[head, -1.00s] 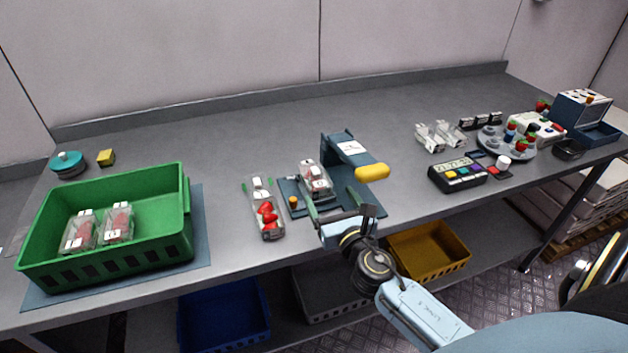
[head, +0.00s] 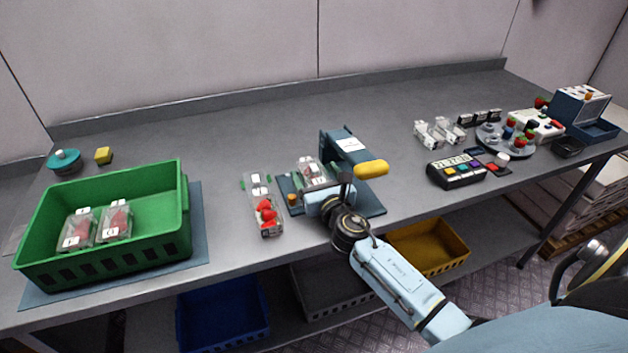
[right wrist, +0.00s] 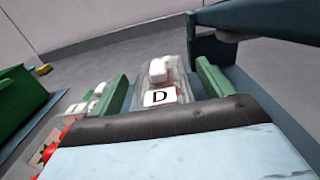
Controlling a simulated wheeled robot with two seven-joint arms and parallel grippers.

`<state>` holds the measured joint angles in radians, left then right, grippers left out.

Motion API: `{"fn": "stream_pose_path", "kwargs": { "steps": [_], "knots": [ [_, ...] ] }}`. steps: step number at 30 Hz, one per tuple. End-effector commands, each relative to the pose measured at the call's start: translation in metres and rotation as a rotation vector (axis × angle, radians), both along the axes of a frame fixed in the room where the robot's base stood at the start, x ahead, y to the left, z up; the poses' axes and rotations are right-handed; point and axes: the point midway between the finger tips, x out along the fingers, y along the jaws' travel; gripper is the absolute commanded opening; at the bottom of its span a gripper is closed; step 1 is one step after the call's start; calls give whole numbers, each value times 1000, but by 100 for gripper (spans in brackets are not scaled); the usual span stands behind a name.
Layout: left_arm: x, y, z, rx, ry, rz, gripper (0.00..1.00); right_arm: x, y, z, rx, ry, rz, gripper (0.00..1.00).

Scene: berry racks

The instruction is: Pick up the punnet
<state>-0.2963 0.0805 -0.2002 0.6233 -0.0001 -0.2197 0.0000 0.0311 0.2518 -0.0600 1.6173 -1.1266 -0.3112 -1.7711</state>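A clear punnet (head: 309,170) with red berries and a white lid piece stands on the dark blue base of a sealing-type stand (head: 372,205). In the right wrist view this punnet (right wrist: 158,72) shows a white label marked "D". My right gripper (right wrist: 163,84) is open, with one green finger on each side of the punnet. Narrow gaps appear between fingers and punnet; contact is hard to judge. In the head view my right gripper (head: 322,188) covers the punnet's near part. My left gripper is not in view.
The stand's arm with a yellow handle (head: 371,169) rises just right of the punnet. An open punnet of strawberries (head: 267,216) lies to the left. A green crate (head: 160,208) holds two punnets. A keypad device (head: 455,172) stands right.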

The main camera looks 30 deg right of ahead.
Motion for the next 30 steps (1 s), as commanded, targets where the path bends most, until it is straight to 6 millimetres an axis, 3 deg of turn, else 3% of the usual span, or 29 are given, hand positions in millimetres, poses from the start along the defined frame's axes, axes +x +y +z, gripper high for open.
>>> {"fn": "stream_pose_path", "kwargs": {
  "steps": [1, 12, 20, 27, 30],
  "knots": [
    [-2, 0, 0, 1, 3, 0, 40, 0, 0, 0, 0, 0, 0, 75],
    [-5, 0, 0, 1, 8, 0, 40, 0, 0, 0, 1, -1, 0, 29],
    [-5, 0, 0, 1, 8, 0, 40, 0, 0, 2, 0, -1, 0, 29],
    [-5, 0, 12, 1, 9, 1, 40, 0, 0, 19, -1, -2, 2, 29],
    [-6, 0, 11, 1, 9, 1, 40, -14, 4, 14, -1, 2, 1, 29]
  ]
}}
